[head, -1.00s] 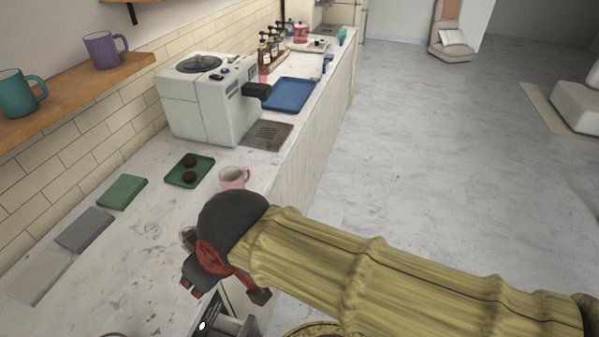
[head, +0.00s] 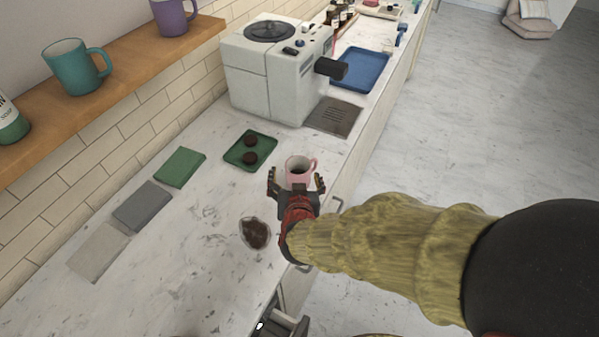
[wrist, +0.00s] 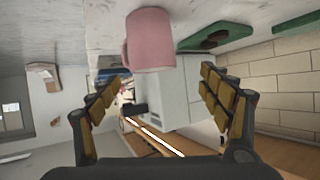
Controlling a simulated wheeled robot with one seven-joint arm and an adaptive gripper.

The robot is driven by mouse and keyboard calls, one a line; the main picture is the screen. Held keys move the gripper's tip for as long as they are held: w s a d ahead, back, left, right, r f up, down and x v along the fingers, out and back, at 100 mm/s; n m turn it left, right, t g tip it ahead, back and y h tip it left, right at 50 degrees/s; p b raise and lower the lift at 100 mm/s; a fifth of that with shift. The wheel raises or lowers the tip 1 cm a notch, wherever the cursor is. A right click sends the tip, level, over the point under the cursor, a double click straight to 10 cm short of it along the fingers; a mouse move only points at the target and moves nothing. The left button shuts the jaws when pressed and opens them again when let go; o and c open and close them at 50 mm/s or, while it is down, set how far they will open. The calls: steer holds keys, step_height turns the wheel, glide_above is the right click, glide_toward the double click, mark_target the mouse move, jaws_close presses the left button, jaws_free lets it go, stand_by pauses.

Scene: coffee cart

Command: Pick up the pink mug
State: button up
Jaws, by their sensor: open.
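The pink mug (head: 298,170) stands upright on the marble counter near its front edge, with dark contents visible inside and its handle on the right. My gripper (head: 296,184) is open, with its two fingers spread on either side of the mug's near side. In the wrist view the mug (wrist: 150,40) appears above the space between the fingertips (wrist: 160,85), with nothing held. Whether the fingers touch the mug cannot be told.
A glass bowl of dark contents (head: 254,233) sits left of my gripper. The white coffee machine (head: 262,80) and a blue tray (head: 361,58) stand farther back. Folded cloths (head: 142,205) lie on the left.

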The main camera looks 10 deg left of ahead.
mark_target(298, 162)
steer(key=shift+d+f+t+h, duration=0.1)
steer(key=shift+f+t+h, duration=0.3)
steer(key=shift+f, duration=0.25)
steer(key=shift+w+f, duration=0.15)
steer(key=b+x, duration=0.1)
steer(key=x, duration=0.1)
steer(key=b+x, duration=0.1)
steer(key=x, duration=0.1)
steer(key=b+x, duration=0.1)
steer(key=x, duration=0.1)
steer(key=shift+w+d, duration=0.25)
steer(key=shift+w+a+f, duration=0.1)
steer(key=shift+w, duration=0.35)
steer(key=c, duration=1.5)
steer(key=shift+s, duration=0.1)
